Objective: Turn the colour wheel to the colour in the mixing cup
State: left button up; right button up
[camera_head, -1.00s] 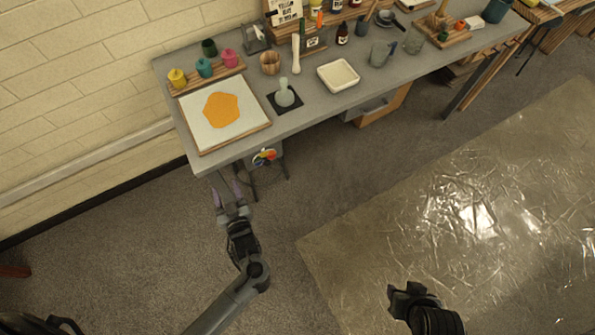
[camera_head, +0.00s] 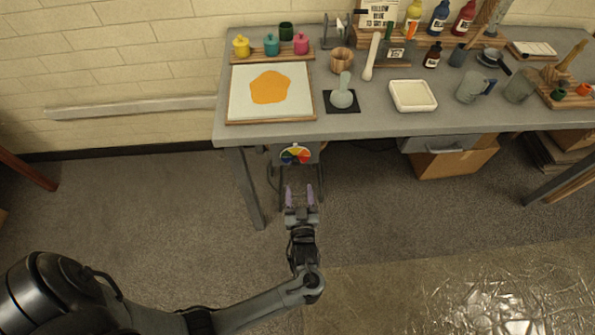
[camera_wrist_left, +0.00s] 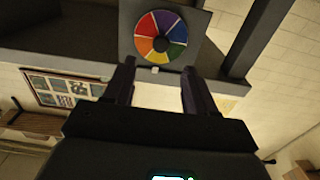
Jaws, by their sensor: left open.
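The colour wheel (camera_head: 296,154) is mounted under the table's front edge. In the left wrist view the wheel (camera_wrist_left: 161,37) shows red, orange, yellow, green, blue and purple wedges around a dark hub. A small white mark (camera_wrist_left: 155,69) sits at its lower rim, near yellow and orange. My left gripper (camera_head: 301,193) is open and empty in front of the wheel, apart from it; its two fingers (camera_wrist_left: 158,88) point towards the wheel. I cannot tell which vessel is the mixing cup or see a colour in it. My right gripper is out of view.
Above the wheel, the grey table (camera_head: 360,122) holds a tray (camera_head: 233,106) with an orange patch, a wooden cup (camera_head: 341,61), a white dish (camera_head: 413,96) and a grey jug (camera_head: 470,90). A table leg (camera_head: 250,190) stands left of the wheel.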

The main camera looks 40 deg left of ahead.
aim_at(296, 164)
pick_arm(q)
jog(key=b+x, duration=0.1)
jog(key=x, duration=0.6)
jog(key=shift+w+a, duration=0.65)
jog(key=shift+a, duration=0.15)
jog(key=c, duration=1)
jog(key=shift+c, duration=0.2)
